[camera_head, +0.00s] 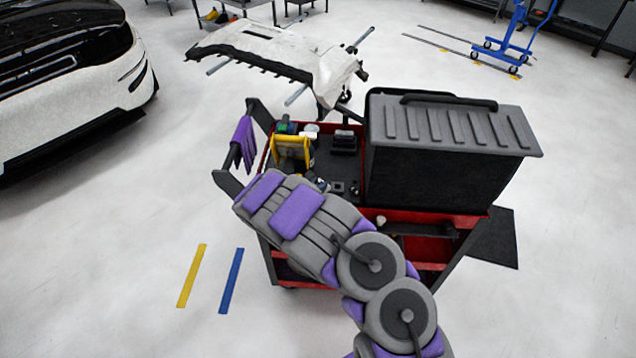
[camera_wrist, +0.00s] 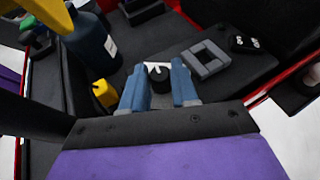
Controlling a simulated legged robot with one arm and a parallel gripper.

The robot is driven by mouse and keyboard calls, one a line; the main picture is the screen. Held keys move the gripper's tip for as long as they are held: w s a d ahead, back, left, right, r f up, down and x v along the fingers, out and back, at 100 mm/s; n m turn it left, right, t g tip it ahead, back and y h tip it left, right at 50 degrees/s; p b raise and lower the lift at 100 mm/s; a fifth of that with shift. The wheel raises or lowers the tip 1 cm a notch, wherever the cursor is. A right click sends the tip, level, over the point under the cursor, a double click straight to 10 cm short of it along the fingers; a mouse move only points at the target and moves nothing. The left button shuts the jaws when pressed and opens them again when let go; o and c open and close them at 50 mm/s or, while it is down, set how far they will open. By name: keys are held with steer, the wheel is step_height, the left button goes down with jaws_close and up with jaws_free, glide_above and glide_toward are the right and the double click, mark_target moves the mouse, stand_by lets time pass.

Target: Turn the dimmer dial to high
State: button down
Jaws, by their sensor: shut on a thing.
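In the wrist view, the dimmer dial (camera_wrist: 159,76) is a small black knob with a pale pointed mark on top, standing on a light plate. My gripper (camera_wrist: 159,84) has its two blue-grey fingers around the dial, one on each side, and is shut on it. The fingers hide the dial's lower sides and most of the plate. In the head view, my arm hides the gripper and the dial, over the left part of the cart's top (camera_head: 345,168).
A dark bottle (camera_wrist: 90,45) and a yellow object (camera_wrist: 104,93) stand close left of the fingers. A grey square frame (camera_wrist: 206,58) lies to the right. A large black case (camera_head: 440,150) fills the cart's right side. A purple cloth or glove (camera_head: 244,143) hangs at the left.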

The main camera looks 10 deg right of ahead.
steer(key=shift+a, duration=0.15)
steer(key=c, duration=1.2)
jaws_free()
steer(key=shift+o, duration=0.2)
steer(key=shift+a, duration=0.1)
steer(key=p+v, duration=0.3)
steer(key=v, duration=1.4)
steer(key=shift+s+a+f, duration=0.1)
steer(key=shift+s, duration=0.05)
